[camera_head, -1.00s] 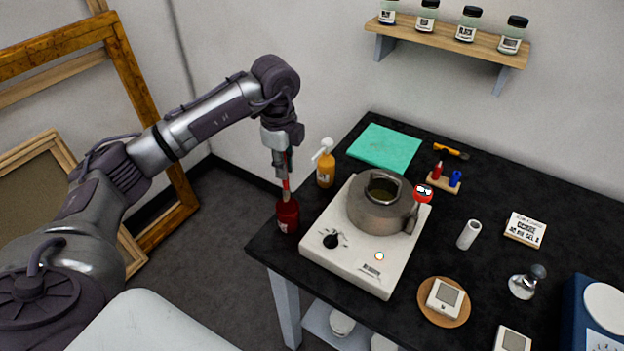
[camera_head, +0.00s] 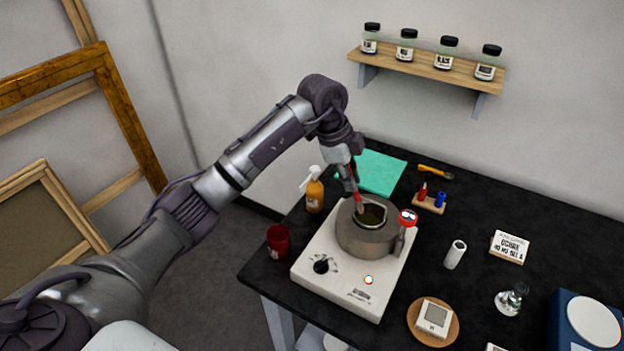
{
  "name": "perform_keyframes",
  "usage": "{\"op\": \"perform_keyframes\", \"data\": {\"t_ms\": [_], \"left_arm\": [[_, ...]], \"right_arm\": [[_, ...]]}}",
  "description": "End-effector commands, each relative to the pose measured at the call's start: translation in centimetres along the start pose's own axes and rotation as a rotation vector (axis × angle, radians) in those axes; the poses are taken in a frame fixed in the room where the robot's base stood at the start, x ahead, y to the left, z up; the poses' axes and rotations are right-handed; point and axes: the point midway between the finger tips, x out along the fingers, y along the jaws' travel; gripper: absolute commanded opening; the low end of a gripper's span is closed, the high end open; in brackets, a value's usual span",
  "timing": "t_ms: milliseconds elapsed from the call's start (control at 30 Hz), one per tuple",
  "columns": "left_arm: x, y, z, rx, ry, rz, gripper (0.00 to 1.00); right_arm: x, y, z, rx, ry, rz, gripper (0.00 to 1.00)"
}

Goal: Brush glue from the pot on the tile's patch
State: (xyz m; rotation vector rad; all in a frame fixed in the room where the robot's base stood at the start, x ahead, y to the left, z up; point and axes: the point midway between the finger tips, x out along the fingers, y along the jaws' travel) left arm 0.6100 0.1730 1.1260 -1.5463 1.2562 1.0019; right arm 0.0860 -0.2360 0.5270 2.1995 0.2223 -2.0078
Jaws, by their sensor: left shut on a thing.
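My left gripper (camera_head: 347,182) is shut on a red-handled brush (camera_head: 357,197), held steeply above the glue pot. The brush's lower end is at the pot's mouth; I cannot tell whether it touches the contents. The grey round pot (camera_head: 366,240) sits on a white hot plate (camera_head: 342,275) and has a dark opening. A red cup (camera_head: 278,241) stands at the table's left edge. My right gripper is not in view.
An orange pump bottle (camera_head: 314,196) and a teal sheet (camera_head: 382,173) are behind the pot. A red and blue pair in a small holder (camera_head: 430,204), a white cylinder (camera_head: 455,254), a lettered card (camera_head: 510,246) and a round wooden coaster (camera_head: 413,326) lie to the right.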

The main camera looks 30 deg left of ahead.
Motion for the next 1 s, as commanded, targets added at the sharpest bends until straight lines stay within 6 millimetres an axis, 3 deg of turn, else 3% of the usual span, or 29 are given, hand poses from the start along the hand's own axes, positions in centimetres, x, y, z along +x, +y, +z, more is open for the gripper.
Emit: {"op": "perform_keyframes", "data": {"t_ms": [200, 800, 1000], "left_arm": [[0.3, -0.4, -1.8, -0.005, 0.034, -0.005, 0.0], [5.3, 0.3, -0.2, -0.004, 0.033, -0.004, 0.0], [5.9, 0.4, 0.0, -0.004, 0.033, -0.005, 0.0]], "right_arm": [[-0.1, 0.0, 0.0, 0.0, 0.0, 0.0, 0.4], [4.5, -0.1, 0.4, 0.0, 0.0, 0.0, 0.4], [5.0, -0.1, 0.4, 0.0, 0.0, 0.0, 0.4]]}}
